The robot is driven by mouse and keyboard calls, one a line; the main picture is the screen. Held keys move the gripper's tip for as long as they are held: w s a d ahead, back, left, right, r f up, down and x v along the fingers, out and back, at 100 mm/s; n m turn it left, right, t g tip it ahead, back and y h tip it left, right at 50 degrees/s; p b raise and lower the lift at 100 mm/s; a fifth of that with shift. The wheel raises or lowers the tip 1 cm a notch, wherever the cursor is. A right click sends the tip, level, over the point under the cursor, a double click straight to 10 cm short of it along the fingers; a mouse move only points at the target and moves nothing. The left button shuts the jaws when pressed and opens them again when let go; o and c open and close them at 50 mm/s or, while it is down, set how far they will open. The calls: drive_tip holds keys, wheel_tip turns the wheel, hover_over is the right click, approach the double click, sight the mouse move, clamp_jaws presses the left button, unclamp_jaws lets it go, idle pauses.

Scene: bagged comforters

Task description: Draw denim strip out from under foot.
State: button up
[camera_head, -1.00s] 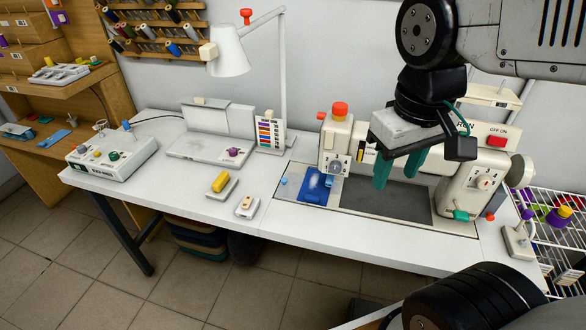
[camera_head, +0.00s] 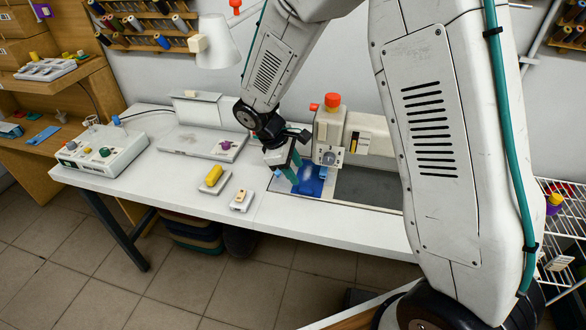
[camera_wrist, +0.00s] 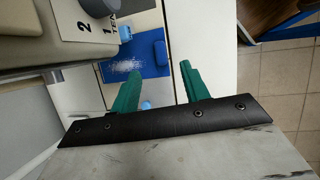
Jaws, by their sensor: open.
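The blue denim strip (camera_head: 313,184) lies flat on the sewing machine's bed, under the head end (camera_head: 328,138). In the wrist view the denim strip (camera_wrist: 122,47) shows a pale, worn patch, and the machine's head (camera_wrist: 88,22) covers part of that side. The presser foot itself is not clear. My gripper (camera_head: 291,170), with green fingers, is at the left of the strip, in front of the head. In the wrist view my gripper (camera_wrist: 160,70) is open, with nothing between its fingers and the strip beyond their tips.
A yellow-topped block (camera_head: 214,177) and a small white block (camera_head: 241,200) sit on the white table left of the strip. A control box (camera_head: 103,148) stands farther left. The lamp (camera_head: 216,42) is behind. The table's front strip is clear.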

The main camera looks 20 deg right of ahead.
sight(306, 189)
drive_tip(key=x, duration=0.8)
drive_tip(key=shift+w+a+f, duration=0.15)
drive_tip(key=shift+f, duration=0.05)
drive_tip(key=c, duration=1)
